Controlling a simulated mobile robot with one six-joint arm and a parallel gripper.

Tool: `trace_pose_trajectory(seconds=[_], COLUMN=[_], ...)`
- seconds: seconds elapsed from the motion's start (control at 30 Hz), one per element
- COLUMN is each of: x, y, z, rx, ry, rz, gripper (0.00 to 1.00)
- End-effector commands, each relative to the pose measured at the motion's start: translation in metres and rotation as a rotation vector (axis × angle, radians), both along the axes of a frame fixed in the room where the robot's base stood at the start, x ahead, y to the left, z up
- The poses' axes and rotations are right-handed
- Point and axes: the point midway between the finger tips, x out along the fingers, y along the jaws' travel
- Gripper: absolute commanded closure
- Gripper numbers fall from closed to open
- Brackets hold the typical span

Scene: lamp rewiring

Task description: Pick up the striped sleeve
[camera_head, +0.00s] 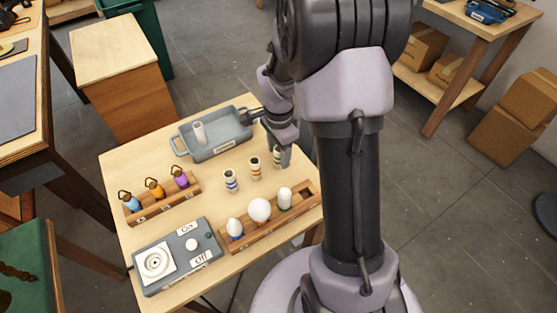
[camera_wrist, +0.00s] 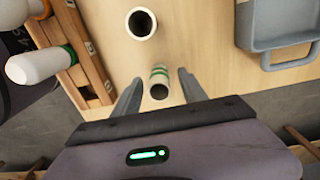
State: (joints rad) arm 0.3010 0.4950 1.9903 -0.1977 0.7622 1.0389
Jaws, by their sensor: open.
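Three pale striped sleeves stand upright in a row on the table in the head view: blue-striped (camera_head: 231,181), orange-striped (camera_head: 255,168) and green-striped (camera_head: 277,160). My gripper (camera_head: 283,158) is lowered at the green-striped sleeve and partly hides it. In the wrist view, my open gripper (camera_wrist: 159,77) has one finger on each side of the green-striped sleeve (camera_wrist: 159,83), with gaps visible between the fingers and the sleeve. Another sleeve (camera_wrist: 141,22) stands farther up in that view; its stripes are not clear there.
A grey tray (camera_head: 218,152) holding a white cylinder (camera_head: 198,132) lies behind the sleeves. Bare tabletop surrounds the sleeves.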

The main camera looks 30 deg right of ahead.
Motion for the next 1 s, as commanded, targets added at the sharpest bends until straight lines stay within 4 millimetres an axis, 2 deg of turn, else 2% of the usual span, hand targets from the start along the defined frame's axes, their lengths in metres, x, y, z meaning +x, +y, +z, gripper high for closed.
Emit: trace_pose_trajectory(seconds=[0.03,0.1,0.3,0.37,0.57,0.87,0.97,1.0], x=[-0.002,-0.002,-0.001,-0.001,-0.001,-0.001,-0.001,-0.001], y=[0.001,0.001,0.001,0.001,0.001,0.001,0.000,0.001], z=[-0.018,-0.029,-0.028,-0.028,-0.028,-0.025,-0.004,0.008], rx=[0.001,0.000,0.000,0.000,0.000,0.000,-0.001,-0.001], ry=[0.003,0.003,0.000,0.000,0.000,0.000,-0.002,-0.003], rz=[0.001,0.001,0.001,0.001,0.001,0.001,0.000,0.000], gripper=[0.50,0.50,0.50,0.60,0.99,1.00,1.00,1.00])
